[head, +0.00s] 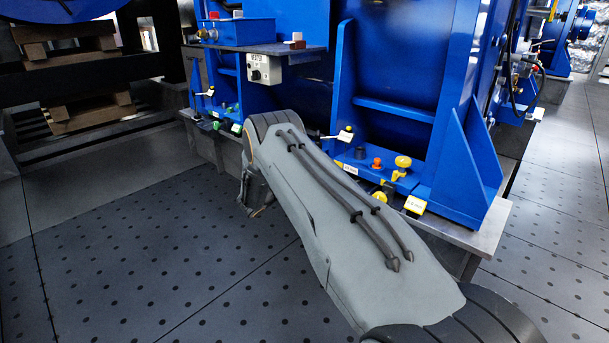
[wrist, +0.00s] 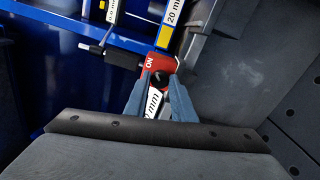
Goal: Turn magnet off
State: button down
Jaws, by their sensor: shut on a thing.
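A red magnet base (wrist: 152,64) with the word ON on its face shows at the upper middle of the wrist view. A dark knob (wrist: 160,78) sits on its near side. My gripper (wrist: 159,86) has its two blue-grey fingers on either side of this knob and is shut on it. A white label reading "mm" shows between the fingers, below the knob. A black block with a thin rod is left of the red base. In the head view my arm reaches down beside the blue machine, and the fingertips and magnet cannot be made out.
The blue machine frame (head: 390,60) stands on a grey metal base edge, with small fittings, yellow tags and an orange button (head: 377,162) on its ledge. A grey switch box (head: 264,69) hangs above my arm. Dark perforated floor (head: 120,260) is clear at left.

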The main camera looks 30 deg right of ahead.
jog(key=c, duration=1.5)
grip_release()
jog(key=shift+p+v, duration=1.3)
jog(key=shift+v, duration=2.65)
